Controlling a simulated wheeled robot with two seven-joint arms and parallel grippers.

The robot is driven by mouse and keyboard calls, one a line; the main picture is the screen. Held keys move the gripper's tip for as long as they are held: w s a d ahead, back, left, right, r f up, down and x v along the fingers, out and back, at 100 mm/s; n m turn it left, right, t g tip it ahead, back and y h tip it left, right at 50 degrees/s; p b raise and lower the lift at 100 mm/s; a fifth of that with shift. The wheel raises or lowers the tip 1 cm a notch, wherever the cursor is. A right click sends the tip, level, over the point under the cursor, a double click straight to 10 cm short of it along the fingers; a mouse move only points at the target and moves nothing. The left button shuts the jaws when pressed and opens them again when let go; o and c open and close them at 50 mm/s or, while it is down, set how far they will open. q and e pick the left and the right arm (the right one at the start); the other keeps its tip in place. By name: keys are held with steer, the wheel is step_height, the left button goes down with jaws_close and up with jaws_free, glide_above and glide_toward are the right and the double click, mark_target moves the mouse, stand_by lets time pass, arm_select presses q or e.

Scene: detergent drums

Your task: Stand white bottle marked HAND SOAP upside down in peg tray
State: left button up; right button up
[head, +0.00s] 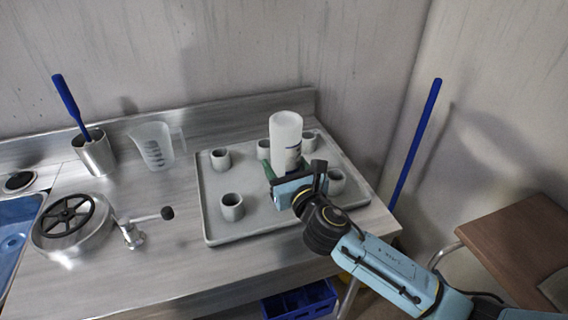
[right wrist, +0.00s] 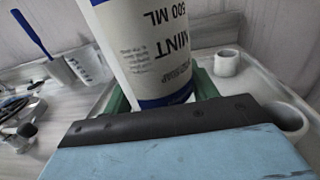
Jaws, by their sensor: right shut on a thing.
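The white bottle (head: 286,140) is upside down in my right gripper, its broad flat base up. Its label, including "MINT" and "500 ML", reads inverted in the right wrist view (right wrist: 150,50). My right gripper (head: 284,172) is shut on the bottle, with green fingers on both sides of it. The grey peg tray (head: 270,222) lies on the metal counter and carries several short hollow round pegs, such as the front left one (head: 231,206). The bottle looks nearly upright over the tray's right half. Its lower end is hidden behind the gripper, so I cannot tell whether it touches a peg.
A clear measuring jug (head: 154,146) and a metal cup (head: 95,152) with a blue-handled tool stand left of the tray. A round lid with a black handwheel (head: 64,216) and a small tap (head: 133,234) are farther left. A wall rises behind; a blue crate (head: 300,301) sits below.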

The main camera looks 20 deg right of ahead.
steer(key=o, duration=1.1)
steer(key=shift+c, duration=0.2)
arm_select(q)
steer(key=shift+a+r+p, duration=0.15)
steer(key=shift+r+p, duration=0.15)
steer(key=shift+r, duration=0.05)
arm_select(e)
steer(key=s+d, duration=0.1)
steer(key=s, duration=1.2)
steer(key=shift+s+d, duration=0.15)
steer(key=shift+d, duration=0.15)
steer(key=shift+s, duration=0.1)
